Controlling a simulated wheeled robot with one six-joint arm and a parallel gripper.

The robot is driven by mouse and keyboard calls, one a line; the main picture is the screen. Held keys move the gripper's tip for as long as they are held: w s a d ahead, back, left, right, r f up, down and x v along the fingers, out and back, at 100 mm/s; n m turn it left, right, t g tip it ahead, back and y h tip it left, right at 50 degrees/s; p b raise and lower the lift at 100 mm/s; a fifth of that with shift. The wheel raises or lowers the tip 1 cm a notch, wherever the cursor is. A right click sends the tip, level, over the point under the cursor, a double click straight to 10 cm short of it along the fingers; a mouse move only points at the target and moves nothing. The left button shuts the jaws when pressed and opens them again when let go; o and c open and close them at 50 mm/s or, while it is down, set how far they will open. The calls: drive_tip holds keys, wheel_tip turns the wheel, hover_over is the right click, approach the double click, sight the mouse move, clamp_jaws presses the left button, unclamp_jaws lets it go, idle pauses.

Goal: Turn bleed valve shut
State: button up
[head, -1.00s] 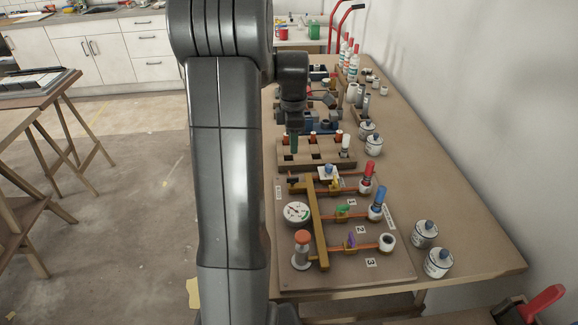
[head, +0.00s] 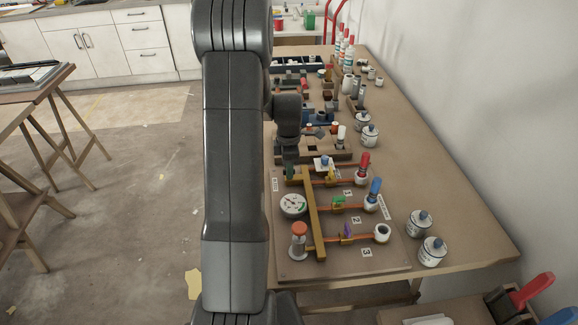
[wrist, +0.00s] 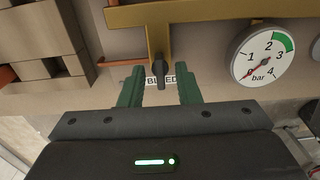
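The bleed valve's black handle (wrist: 159,72) shows in the wrist view at the end of a short brass stub. It points away from the brass manifold (wrist: 190,15), over a label reading "BLEED" (wrist: 154,81). My gripper (wrist: 160,88) is open, with one green finger on each side of the handle and a gap to both. In the head view my gripper (head: 290,172) is low at the manifold's far end, and it hides the valve. The pressure gauge (wrist: 262,52) has its red needle near the low end. It also shows in the head view (head: 293,204).
Branch lines 1 to 3 hold a red-topped bottle (head: 362,167), a blue-topped bottle (head: 373,194) and an empty white socket (head: 382,233). A wooden block rack (wrist: 40,50) stands close by on the left in the wrist view. White canisters (head: 432,250) stand at right.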

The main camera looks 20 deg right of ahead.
drive_tip(key=shift+c, duration=0.2)
clamp_jaws()
drive_tip(key=shift+m, duration=0.3)
drive_tip(key=m+b, duration=0.1)
drive_tip(key=m, duration=0.1)
drive_tip(key=shift+m, duration=0.4)
drive_tip(key=m+b, duration=0.1)
drive_tip(key=m, duration=0.2)
drive_tip(key=shift+m, duration=0.3)
drive_tip(key=m+b, duration=0.1)
drive_tip(key=m, duration=0.4)
drive_tip(key=m+b, duration=0.1)
drive_tip(key=m, duration=0.5)
